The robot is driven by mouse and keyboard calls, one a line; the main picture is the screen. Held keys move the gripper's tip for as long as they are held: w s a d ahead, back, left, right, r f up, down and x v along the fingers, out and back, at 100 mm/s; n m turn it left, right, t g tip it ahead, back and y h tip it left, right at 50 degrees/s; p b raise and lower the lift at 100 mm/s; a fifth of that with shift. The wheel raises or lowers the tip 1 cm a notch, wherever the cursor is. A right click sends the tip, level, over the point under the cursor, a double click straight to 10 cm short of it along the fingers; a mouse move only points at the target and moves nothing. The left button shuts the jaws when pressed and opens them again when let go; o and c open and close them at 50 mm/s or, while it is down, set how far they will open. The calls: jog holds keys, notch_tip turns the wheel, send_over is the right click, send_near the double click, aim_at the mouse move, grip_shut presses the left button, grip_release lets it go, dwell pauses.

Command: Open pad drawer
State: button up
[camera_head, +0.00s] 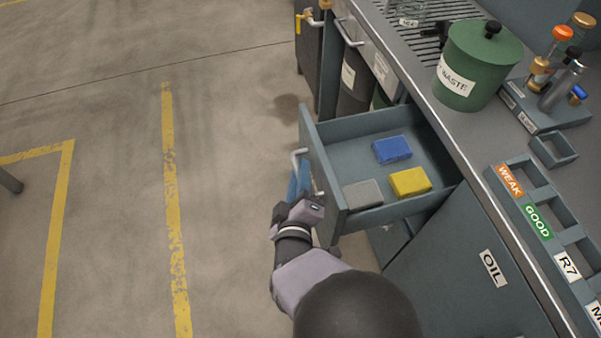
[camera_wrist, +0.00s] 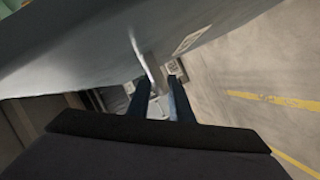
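The pad drawer (camera_head: 335,150) stands pulled out from the cabinet. Inside lie a blue pad (camera_head: 392,150), a yellow pad (camera_head: 410,182) and a grey pad (camera_head: 362,194). Its pale bar handle (camera_head: 297,155) is on the front panel and is partly hidden by my gripper in the head view. My gripper (camera_head: 298,180) is at the handle, outside the drawer front. In the wrist view the two blue fingers of my gripper (camera_wrist: 155,92) stand apart, with the handle (camera_wrist: 148,65) between them. Gaps show beside the handle, so the fingers look open.
A cabinet door labelled OIL (camera_head: 492,268) is below the counter. A green waste can (camera_head: 477,65), bottles and a labelled tray (camera_head: 535,215) stand on the countertop. Dark bins (camera_head: 353,85) are beyond the drawer.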

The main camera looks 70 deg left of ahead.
notch_tip(320, 180, up, 9)
jog(key=shift+f+p, duration=0.1)
jog(key=shift+p, duration=0.65)
jog(key=shift+a+r, duration=0.1)
jog(key=shift+r, duration=0.55)
